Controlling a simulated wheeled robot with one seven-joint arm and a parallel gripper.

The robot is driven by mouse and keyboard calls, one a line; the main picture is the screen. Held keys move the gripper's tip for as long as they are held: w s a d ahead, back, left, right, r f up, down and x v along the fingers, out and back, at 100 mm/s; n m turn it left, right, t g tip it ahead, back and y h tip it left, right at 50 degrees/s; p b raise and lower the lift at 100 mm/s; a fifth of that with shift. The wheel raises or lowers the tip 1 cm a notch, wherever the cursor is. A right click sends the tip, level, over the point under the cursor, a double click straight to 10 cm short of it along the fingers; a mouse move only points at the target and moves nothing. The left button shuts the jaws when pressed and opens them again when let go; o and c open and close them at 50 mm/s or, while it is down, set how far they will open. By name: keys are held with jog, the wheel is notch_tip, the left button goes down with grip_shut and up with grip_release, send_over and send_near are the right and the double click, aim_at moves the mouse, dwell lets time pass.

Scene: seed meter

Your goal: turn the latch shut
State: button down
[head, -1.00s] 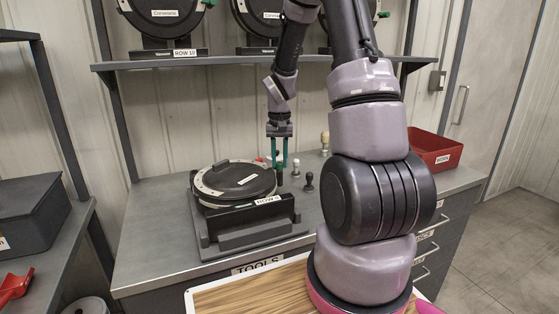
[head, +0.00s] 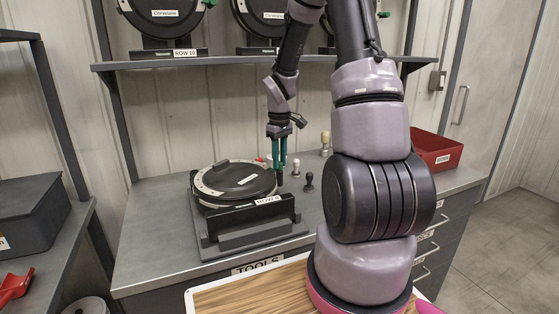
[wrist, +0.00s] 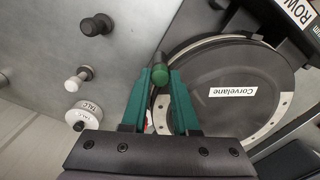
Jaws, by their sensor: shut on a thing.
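The seed meter (head: 236,180), a round black drum with a pale rim and a "ROW" label, lies in a dark stand on the grey bench; part of its lid, marked "Corvelane" (wrist: 225,105), fills the right of the wrist view. The latch's green knob (wrist: 160,74) stands at the meter's edge. My gripper (head: 279,172) reaches down at the meter's right side. Its green fingers, also in the wrist view (wrist: 161,88), are shut on the latch knob. The latch's lower part is hidden between the fingers.
A black peg (head: 309,181) and a white peg (head: 295,169) stand close right of my gripper, with a tan-topped one (head: 325,141) behind. A red bin (head: 436,150) is at the bench's right. More meters stand on the shelf (head: 220,62) above.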

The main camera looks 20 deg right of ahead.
jog(key=shift+n, duration=0.4)
jog(key=c, duration=0.7)
grip_release()
jog(key=shift+r, duration=0.1)
notch_tip(320, 180, up, 11)
jog(key=shift+f, duration=0.2)
jog(key=shift+r, duration=0.1)
jog(key=s+a+r+m+t, duration=0.2)
jog(key=s+a+r+m, duration=0.1)
jog(key=s+r, duration=0.2)
jog(key=s+a+r+m+t+y, duration=0.1)
jog(key=s+a+r+m+t, duration=0.1)
jog(key=s+r, duration=0.4)
jog(key=s+a+r+m+t+y, duration=0.1)
jog(key=s+a+r+m+t, duration=0.2)
jog(key=s, duration=0.7)
jog(key=shift+a+r+m, duration=0.2)
jog(key=shift+r+m, duration=0.25)
jog(key=shift+r, duration=0.2)
jog(key=shift+a+r+m, duration=0.15)
jog(key=shift+r+m, duration=0.3)
jog(key=shift+r, duration=0.2)
